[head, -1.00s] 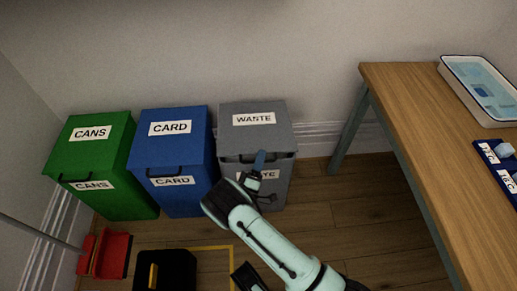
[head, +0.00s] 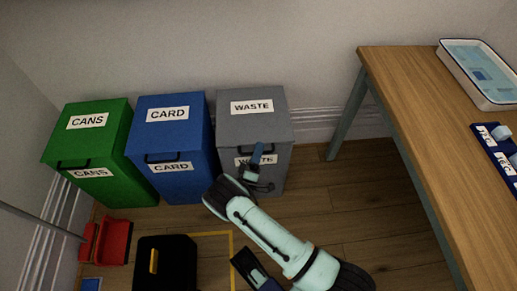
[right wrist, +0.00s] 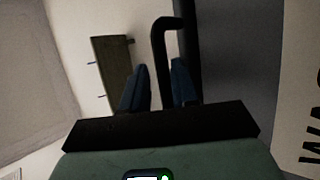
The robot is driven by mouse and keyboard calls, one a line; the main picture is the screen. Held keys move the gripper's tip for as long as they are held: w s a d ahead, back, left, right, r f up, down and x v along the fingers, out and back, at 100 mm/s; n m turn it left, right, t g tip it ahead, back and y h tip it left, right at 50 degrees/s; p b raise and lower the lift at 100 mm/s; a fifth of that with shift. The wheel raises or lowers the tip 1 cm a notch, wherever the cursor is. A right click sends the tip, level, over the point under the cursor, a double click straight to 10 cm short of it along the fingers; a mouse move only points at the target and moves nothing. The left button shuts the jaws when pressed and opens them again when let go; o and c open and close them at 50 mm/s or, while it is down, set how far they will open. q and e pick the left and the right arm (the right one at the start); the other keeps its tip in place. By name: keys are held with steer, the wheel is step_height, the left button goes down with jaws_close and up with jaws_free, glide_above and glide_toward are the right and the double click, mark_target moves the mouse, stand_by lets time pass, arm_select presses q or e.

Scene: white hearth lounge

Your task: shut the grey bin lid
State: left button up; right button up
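The grey bin (head: 231,165) stands at the right end of the row of bins. Its grey lid (head: 250,121), marked WASTE, lies level on the body with no clear gap at the front. My right gripper (head: 257,158) is at the lid's front edge, and one blue finger shows there.
A blue CARD bin (head: 168,130) and a green CANS bin (head: 92,140) stand to the left. A black container (head: 165,265) and red object (head: 114,243) lie on the floor. A wooden table (head: 420,105) is at the right, with open floor between.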

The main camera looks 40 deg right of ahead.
steer(key=shift+s+a+f+n+y, duration=0.2)
steer(key=shift+f+n+y, duration=0.1)
steer(key=shift+f, duration=0.4)
steer(key=o, duration=0.6)
steer(key=p+v, duration=0.1)
steer(key=v, duration=0.7)
steer(key=shift+a+f, duration=0.1)
steer(key=v, duration=0.3)
steer(key=shift+s+a+p, duration=0.1)
steer(key=shift+a+p, duration=0.25)
steer(key=shift+a, duration=0.05)
steer(key=c, duration=0.6)
arm_select(q)
steer(key=w, duration=0.1)
steer(key=w+r, duration=0.1)
steer(key=w+t, duration=0.1)
steer(key=shift+w+d+r, duration=0.15)
steer(key=shift+w+r, duration=0.05)
steer(key=shift+r, duration=0.1)
arm_select(e)
steer(key=shift+a+f, duration=0.15)
steer(key=shift+a, duration=0.05)
steer(key=shift+d, duration=0.1)
